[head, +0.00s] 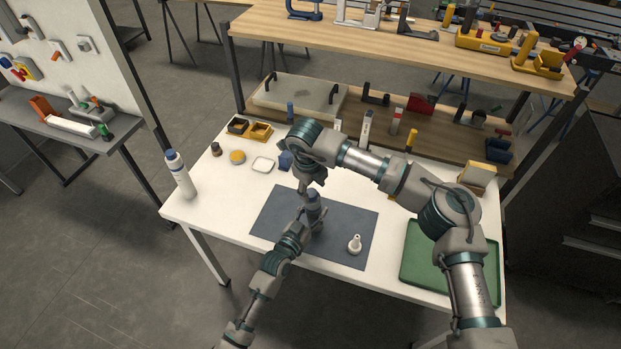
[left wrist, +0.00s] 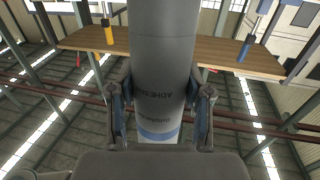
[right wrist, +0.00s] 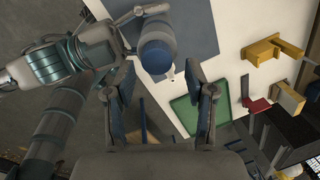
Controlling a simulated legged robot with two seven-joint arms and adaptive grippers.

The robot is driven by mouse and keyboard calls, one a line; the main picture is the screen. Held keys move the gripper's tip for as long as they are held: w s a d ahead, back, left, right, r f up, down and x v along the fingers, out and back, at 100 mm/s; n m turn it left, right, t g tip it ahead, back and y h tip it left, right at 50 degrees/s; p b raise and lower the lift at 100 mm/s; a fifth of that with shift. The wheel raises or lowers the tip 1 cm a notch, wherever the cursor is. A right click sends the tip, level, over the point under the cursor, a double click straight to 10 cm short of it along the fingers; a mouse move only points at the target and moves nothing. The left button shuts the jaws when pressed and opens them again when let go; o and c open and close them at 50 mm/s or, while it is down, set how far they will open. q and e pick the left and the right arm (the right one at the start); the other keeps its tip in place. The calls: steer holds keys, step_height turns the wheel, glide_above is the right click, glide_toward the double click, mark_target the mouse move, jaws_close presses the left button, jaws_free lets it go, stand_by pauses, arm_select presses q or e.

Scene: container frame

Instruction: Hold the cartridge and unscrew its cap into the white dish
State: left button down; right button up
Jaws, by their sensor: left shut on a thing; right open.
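My left gripper (head: 309,213) is shut on the cartridge (left wrist: 160,65), a grey cylinder with printed lettering and a blue band, held above the grey mat. In the right wrist view the blue cap (right wrist: 156,54) shows end-on, in front of my right gripper (right wrist: 160,95). The right gripper's fingers are spread and the cap lies toward the left finger; I see no contact. In the head view my right gripper (head: 309,183) is just above the cartridge's top end. The white dish (head: 263,164) lies on the table behind the mat, to the left.
A grey mat (head: 270,222) covers the table's middle; a white nozzle (head: 354,245) stands on it. A white bottle with a blue cap (head: 180,175) stands at the left. A green tray (head: 418,262) is at the right.

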arm_select(q)
steer(key=shift+s+f, duration=0.1)
steer(key=shift+f, duration=0.25)
arm_select(e)
steer(key=shift+w+d+f, duration=0.1)
steer(key=shift+w+f, duration=0.1)
steer(key=shift+f, duration=1.05)
jaws_close()
steer(key=shift+d, duration=0.1)
steer(key=shift+s+r, duration=0.1)
steer(key=shift+r, duration=0.05)
steer(key=shift+s+r, duration=0.15)
steer(key=shift+r, duration=0.9)
